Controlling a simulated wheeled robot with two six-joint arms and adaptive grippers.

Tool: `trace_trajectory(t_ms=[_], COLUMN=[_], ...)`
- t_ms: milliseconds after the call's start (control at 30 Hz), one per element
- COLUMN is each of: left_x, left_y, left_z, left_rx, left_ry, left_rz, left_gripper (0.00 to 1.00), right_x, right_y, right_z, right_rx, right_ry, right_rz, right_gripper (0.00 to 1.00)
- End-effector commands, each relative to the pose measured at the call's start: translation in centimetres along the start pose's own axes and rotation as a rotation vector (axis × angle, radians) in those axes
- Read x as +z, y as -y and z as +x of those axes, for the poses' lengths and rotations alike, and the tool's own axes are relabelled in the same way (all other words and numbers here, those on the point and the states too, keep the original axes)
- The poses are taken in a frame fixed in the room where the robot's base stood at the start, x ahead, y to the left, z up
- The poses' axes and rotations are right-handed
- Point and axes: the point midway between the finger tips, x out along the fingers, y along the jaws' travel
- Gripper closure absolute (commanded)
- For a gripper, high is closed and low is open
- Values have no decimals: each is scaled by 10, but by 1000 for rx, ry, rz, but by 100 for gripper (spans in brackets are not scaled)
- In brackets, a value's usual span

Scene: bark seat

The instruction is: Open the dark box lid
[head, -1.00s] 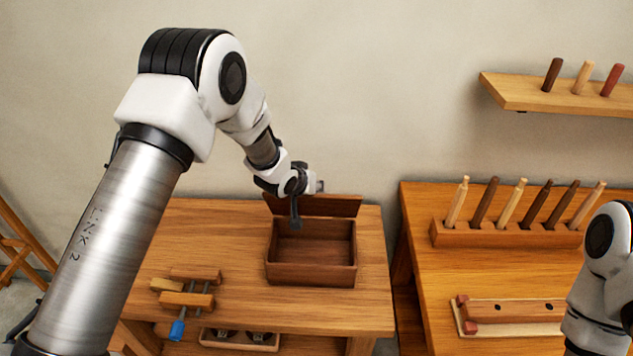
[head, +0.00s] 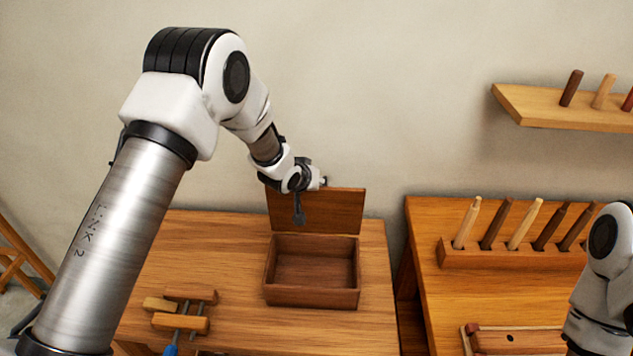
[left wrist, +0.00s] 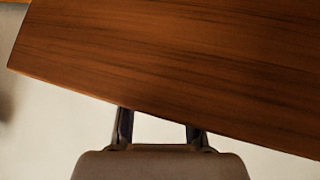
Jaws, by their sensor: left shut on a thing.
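The dark wooden box (head: 312,298) sits on the left workbench. Its inside is empty where it shows. Its lid (head: 338,210) is raised at the back, standing close to upright with its flat face toward me. My left gripper (head: 299,214) is at the lid's upper left part and is shut on it. In the left wrist view the lid (left wrist: 180,65) fills the upper part, and my left gripper's fingers (left wrist: 158,128) meet its edge; the fingertips are hidden behind it. My right arm shows at the right edge of the head view, but its gripper is out of view.
A wooden clamp (head: 182,323) lies on the left workbench (head: 215,240) at the box's left. The right bench holds a rack (head: 490,255) of several wooden pegs. A wall shelf (head: 560,112) with pegs is at upper right. The bench is bare between clamp and box.

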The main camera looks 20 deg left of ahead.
Motion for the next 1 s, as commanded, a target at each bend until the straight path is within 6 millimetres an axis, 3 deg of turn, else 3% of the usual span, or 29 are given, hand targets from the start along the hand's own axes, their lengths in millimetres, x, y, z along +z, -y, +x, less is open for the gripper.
trace_trajectory(t_ms=[33, 433, 467, 500, 867, 1000], left_x=[12, 14, 15, 15, 14, 12], left_y=[3, 4, 4, 4, 3, 2], left_z=[4, 4, 4, 4, 3, -12], left_rx=[-6, -7, -7, -7, -6, -5], left_ry=[21, 27, 27, 27, 26, 23], left_rz=[-2, -1, -1, -1, 4, 2], left_gripper=[100, 100, 60, 46, 45, 45], right_x=[0, 0, 0, 0, 0, 0], right_y=[0, 0, 0, 0, 0, 0], right_z=[2, 2, 2, 2, 2, 2], right_rx=[0, 0, 0, 0, 0, 0], right_ry=[0, 0, 0, 0, 0, 0], right_rz=[0, 0, 0, 0, 0, 0], right_gripper=[60, 60, 60, 60, 60, 60])
